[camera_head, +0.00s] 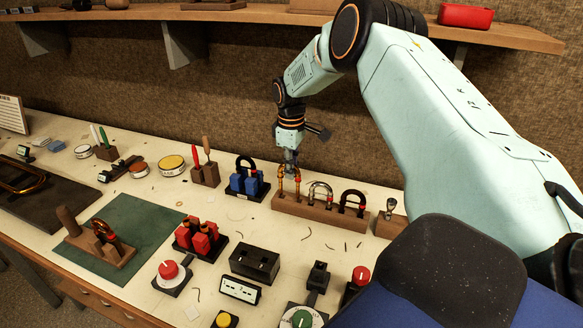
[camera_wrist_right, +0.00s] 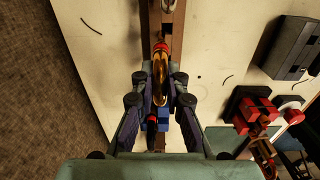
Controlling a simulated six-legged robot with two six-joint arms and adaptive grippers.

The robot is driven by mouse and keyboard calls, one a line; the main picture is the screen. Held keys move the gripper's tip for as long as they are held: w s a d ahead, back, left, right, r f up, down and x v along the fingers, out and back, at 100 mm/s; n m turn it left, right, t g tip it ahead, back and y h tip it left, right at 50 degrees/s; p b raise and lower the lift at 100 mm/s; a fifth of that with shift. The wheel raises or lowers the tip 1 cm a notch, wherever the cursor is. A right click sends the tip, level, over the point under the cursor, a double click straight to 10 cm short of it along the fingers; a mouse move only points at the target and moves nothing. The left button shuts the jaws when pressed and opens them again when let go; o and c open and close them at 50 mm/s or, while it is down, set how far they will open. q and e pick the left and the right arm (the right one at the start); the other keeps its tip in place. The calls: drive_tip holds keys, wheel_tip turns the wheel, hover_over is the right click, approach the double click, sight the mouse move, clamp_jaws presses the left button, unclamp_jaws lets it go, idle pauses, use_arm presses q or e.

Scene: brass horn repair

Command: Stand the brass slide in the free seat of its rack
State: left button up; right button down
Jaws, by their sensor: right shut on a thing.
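The brass slide (camera_head: 297,182), a U-shaped tube with red marks, is upright at the left end of the wooden rack (camera_head: 335,214). My right gripper (camera_head: 290,166) points down from above and is shut on its top. The slide's legs come down to the rack's left end; I cannot tell whether they are fully in the seat. A silver slide (camera_head: 319,190) and a dark slide (camera_head: 352,201) stand in the rack to its right. In the right wrist view, the brass slide (camera_wrist_right: 160,66) shows between the fingers, over the rack (camera_wrist_right: 176,32). My left gripper is not in view.
A blue holder (camera_head: 243,184) with a dark loop stands just left of the rack, close to my gripper. A small wooden block (camera_head: 391,224) is at its right. Red holder (camera_head: 200,238) and black box (camera_head: 255,264) stand in front. A shelf (camera_head: 270,14) runs above.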

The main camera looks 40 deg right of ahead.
drive_tip(key=shift+s+a+r+p, duration=0.15)
drive_tip(key=shift+s+r+p, duration=0.1)
drive_tip(key=shift+s+p, duration=0.25)
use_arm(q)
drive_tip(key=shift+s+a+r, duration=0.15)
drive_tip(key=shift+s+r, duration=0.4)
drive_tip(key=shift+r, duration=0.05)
use_arm(e)
drive_tip(key=shift+s+a, duration=0.15)
drive_tip(key=shift+s, duration=0.2)
idle(1.6)
drive_tip(key=shift+w+f, duration=0.3)
drive_tip(key=shift+f, duration=0.35)
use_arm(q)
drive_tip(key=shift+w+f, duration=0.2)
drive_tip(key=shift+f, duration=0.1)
